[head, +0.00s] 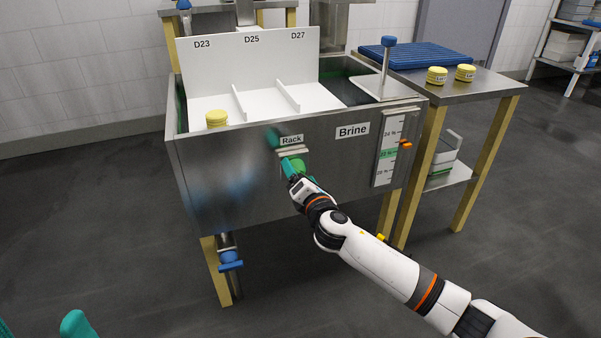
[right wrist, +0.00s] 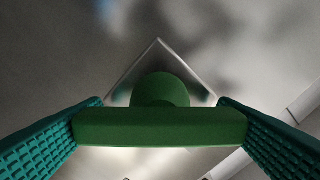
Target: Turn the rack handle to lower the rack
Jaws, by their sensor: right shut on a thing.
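The green rack handle (head: 299,164) is on the front of the steel brine tank, below the "Rack" label (head: 291,140). My right gripper (head: 290,170) is at the handle and shut on it. In the right wrist view the handle's green bar (right wrist: 160,127) lies crosswise between the two teal fingers, with a round green hub behind it. The white rack (head: 262,98), marked D23, D25 and D27, shows above the tank's front edge. A yellow cheese (head: 217,118) sits in its D23 section. My left gripper (head: 40,326) shows only its teal fingertips at the bottom left, spread apart.
The steel tank (head: 220,175) has a "Brine" label and a percent scale (head: 388,148) on its front. A blue-handled valve (head: 230,261) hangs below. At right a side table (head: 455,90) holds two yellow cheeses and a blue mat (head: 415,54). The floor in front is clear.

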